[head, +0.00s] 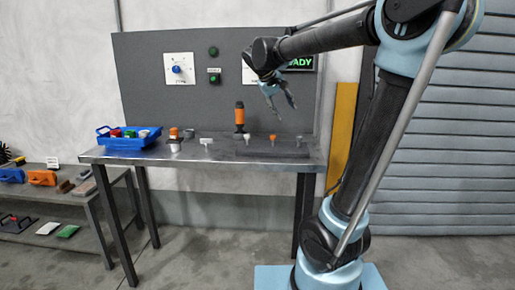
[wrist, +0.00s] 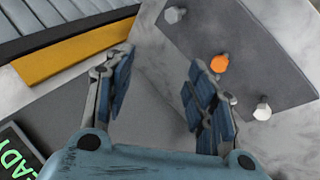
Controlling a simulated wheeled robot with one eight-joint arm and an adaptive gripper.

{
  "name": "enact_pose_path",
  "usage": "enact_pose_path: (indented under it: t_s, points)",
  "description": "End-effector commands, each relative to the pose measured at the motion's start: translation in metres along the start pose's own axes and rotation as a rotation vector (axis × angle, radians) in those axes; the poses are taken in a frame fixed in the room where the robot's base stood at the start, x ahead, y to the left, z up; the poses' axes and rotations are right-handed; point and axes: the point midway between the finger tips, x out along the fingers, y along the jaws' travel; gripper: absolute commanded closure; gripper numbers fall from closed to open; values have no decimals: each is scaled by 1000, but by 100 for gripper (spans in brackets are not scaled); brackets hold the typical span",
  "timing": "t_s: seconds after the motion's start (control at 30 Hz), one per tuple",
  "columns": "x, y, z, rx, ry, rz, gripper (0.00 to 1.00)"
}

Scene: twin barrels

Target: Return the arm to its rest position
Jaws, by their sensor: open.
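My gripper (head: 279,104) is open and empty. In the head view it hangs above the right part of the metal table (head: 185,155), in front of the grey back panel. My arm reaches in from the right, bent high over the table. In the wrist view the gripper's two fingers (wrist: 160,95) stand wide apart with nothing between them. Beyond the right finger is a dark grey block (wrist: 265,60) with an orange peg (wrist: 219,63) and white pegs.
A blue bin (head: 127,141) with coloured parts stands at the table's left. An orange-and-black tool (head: 239,117) stands upright mid-table. The back panel (head: 140,80) holds a dial, a green button and a lit READY sign (head: 300,62). A low shelf (head: 80,203) is at left.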

Motion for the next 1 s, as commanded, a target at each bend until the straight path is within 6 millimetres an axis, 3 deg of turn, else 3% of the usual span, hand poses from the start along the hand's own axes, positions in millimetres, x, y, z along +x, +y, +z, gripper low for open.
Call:
enact_pose_path:
  t_s: [0.1, 0.47, 0.8, 1.0]
  points:
    - [20, 3, 50, 33, -35, -52, 49]
    - [72, -21, 185, 131, -109, -217, 49]
    - [118, -76, 296, 240, -141, -372, 49]
    - [141, -114, 343, 300, -144, -448, 49]
